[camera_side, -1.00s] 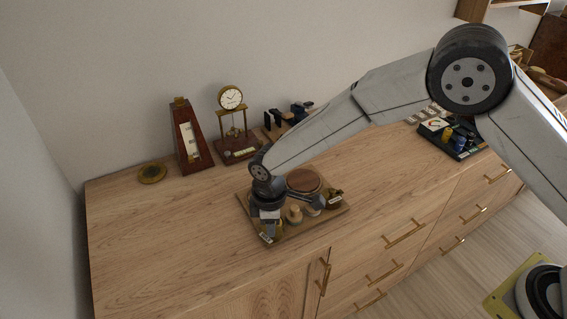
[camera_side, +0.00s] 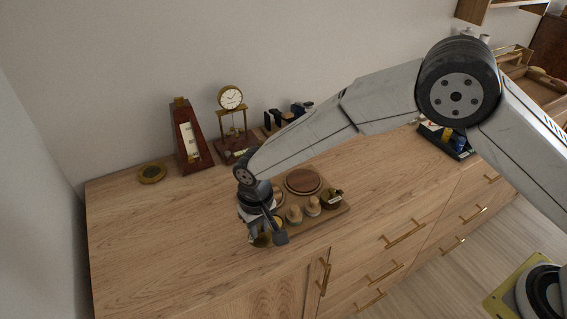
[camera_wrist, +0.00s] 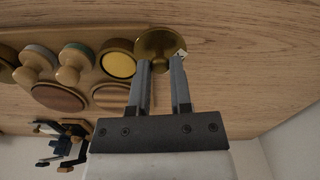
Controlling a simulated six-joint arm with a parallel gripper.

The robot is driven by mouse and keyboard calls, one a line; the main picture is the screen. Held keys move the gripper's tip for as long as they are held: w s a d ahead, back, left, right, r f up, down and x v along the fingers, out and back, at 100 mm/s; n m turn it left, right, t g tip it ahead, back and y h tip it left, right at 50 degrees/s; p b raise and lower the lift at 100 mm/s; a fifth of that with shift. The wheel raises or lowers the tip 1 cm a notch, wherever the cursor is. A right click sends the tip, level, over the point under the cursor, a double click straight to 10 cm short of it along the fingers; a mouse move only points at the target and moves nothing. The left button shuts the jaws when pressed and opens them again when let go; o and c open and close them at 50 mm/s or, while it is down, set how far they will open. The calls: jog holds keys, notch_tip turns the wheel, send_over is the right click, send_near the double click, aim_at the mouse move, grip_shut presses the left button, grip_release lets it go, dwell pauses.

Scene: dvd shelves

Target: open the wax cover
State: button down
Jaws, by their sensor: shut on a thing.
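The wax cover, a round brass lid (camera_wrist: 160,40), is between the fingertips of my gripper (camera_wrist: 160,64) in the wrist view. My gripper is shut on it. The wax tin (camera_wrist: 118,62) stands beside it, uncovered, with yellow wax showing. Cover and tin edges meet in the picture; I cannot tell whether they touch. In the side view, my gripper (camera_side: 262,236) is at the left front corner of the wooden tray (camera_side: 303,229), with the tin's yellow wax (camera_side: 278,221) just right of it. The fingers partly hide the cover there.
Wooden-handled brushes (camera_side: 313,206), a round dark wood piece (camera_side: 302,181) and a second brass tin (camera_side: 331,198) stand on the tray. A metronome (camera_side: 190,142), clock (camera_side: 231,98) and brass disc (camera_side: 152,173) are behind. The cabinet top left of the tray is clear.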

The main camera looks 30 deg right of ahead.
jog(key=m, duration=0.3)
jog(key=w+a+m, duration=0.1)
jog(key=m, duration=0.1)
jog(key=shift+w, duration=0.1)
jog(key=shift+m, duration=0.3)
jog(key=c, duration=0.5)
grip_release()
jog(key=shift+c, duration=0.2)
notch_tip(320, 180, up, 8)
jog(key=shift+d, duration=0.15)
dwell(0.4)
